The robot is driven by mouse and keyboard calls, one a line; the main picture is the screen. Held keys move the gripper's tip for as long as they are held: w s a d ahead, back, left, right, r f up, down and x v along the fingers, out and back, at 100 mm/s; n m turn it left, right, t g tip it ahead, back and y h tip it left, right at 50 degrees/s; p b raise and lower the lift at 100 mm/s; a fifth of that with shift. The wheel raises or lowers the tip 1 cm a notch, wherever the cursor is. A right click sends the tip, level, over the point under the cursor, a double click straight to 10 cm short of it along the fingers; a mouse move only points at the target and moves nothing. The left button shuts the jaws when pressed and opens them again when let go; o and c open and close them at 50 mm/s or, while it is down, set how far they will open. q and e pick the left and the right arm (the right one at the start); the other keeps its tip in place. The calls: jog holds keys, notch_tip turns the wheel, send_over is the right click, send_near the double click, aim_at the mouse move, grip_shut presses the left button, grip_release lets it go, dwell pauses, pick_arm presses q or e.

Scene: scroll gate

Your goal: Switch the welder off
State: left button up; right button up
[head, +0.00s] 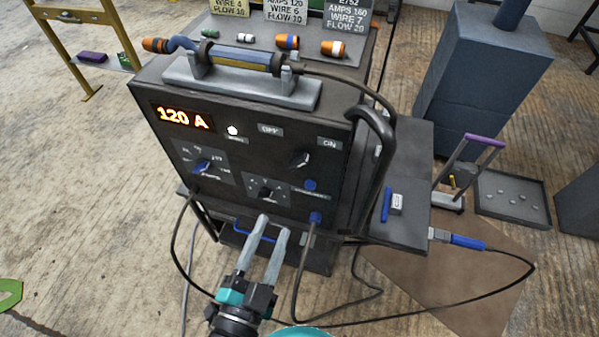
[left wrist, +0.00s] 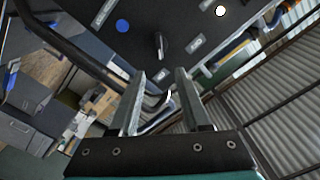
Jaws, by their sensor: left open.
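The welder (head: 240,160) is a dark box with a lit orange 120 A display (head: 183,117) and a glowing white lamp (head: 232,130). A black switch knob (head: 299,159) sits below the OFF label (head: 270,130) and ON label (head: 329,143); its grip seems to lean toward ON. My left gripper (head: 273,224) is open and empty, low in front of the panel and below the knob in the head view. In the left wrist view, the knob (left wrist: 160,45) shows beyond the open fingertips, apart from them. My right gripper is not in view.
Two dials (head: 203,166) (head: 265,193) sit on the same panel. A torch (head: 230,56) lies on top of the welder. A bent black handle (head: 380,150) rises at its right edge, beside a side shelf (head: 410,225). Cables hang in front near my left arm.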

pick_arm(q)
jog(key=b, duration=0.1)
send_near(297, 167)
jog(key=w, duration=0.3)
jog(key=x, duration=0.2)
jog(key=b+x, duration=0.1)
jog(key=x, duration=0.1)
jog(key=shift+w+d, duration=0.25)
jog(key=shift+d, duration=0.3)
jog(key=shift+w+d, duration=0.15)
jog(key=shift+w, duration=0.3)
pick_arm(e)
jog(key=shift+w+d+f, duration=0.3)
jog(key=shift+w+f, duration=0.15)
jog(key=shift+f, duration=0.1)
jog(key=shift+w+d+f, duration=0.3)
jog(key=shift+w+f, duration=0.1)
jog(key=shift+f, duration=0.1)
pick_arm(q)
jog(key=shift+c, duration=0.3)
grip_shut()
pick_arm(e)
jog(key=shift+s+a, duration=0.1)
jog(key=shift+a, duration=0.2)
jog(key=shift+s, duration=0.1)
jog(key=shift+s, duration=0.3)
